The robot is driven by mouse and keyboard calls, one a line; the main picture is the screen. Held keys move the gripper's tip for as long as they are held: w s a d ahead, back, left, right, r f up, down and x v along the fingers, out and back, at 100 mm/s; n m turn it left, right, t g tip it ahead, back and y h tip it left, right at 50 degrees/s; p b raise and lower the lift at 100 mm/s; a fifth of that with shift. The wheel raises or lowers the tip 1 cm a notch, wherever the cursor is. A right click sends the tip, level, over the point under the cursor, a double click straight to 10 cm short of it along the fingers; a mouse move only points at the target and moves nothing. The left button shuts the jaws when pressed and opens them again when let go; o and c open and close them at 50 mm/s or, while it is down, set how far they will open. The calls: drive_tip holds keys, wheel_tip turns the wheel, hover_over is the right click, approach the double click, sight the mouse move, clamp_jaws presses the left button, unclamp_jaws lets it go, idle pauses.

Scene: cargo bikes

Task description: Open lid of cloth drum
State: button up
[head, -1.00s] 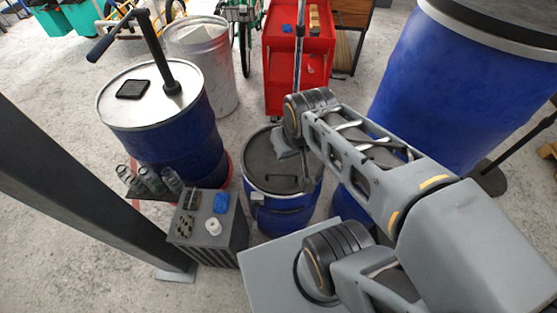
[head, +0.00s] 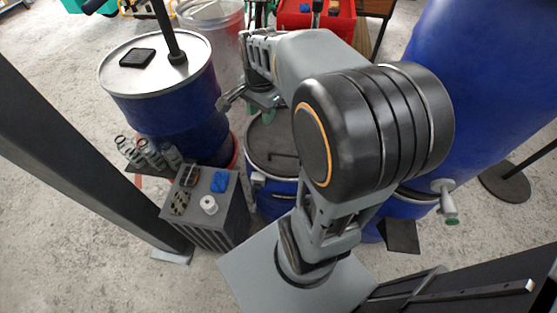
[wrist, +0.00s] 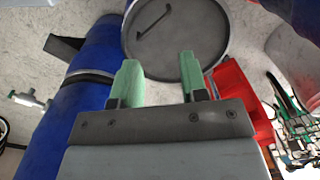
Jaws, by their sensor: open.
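A small blue drum with a dark grey round lid (head: 262,143) and a black bar handle (head: 283,155) stands just ahead of my base. The lid is closed. It also shows at the top of the wrist view as a grey disc (wrist: 195,40), with the bar handle (wrist: 153,27) near its left side. My gripper (wrist: 160,75) has green fingers, spread apart with nothing between them. In the head view my gripper (head: 262,112) is above the far part of the lid, apart from the handle. My arm hides the drum's right side.
A larger blue drum with a pale top (head: 155,62) stands at left, and a tall blue barrel (head: 490,75) at right. A grey box with small items (head: 205,205) stands left of the small drum. A red cart (head: 300,18) is behind.

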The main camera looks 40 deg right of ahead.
drive_tip(key=w+d+f+m+g+y+b, duration=0.1)
drive_tip(key=w+d+f+m+g+b, duration=0.15)
drive_tip(key=d+f+m+b, duration=0.6)
drive_tip(key=m, duration=0.4)
hover_over(281, 150)
drive_tip(key=s+a, duration=0.3)
drive_tip(key=s, duration=0.1)
drive_tip(key=shift+n, duration=0.25)
drive_tip(key=f, duration=1.5)
drive_tip(key=shift+w+d, duration=0.25)
drive_tip(key=shift+a+f, duration=0.1)
drive_tip(key=shift+f, duration=0.4)
drive_tip(key=shift+s, duration=0.1)
drive_tip(key=shift+c, duration=0.5)
clamp_jaws()
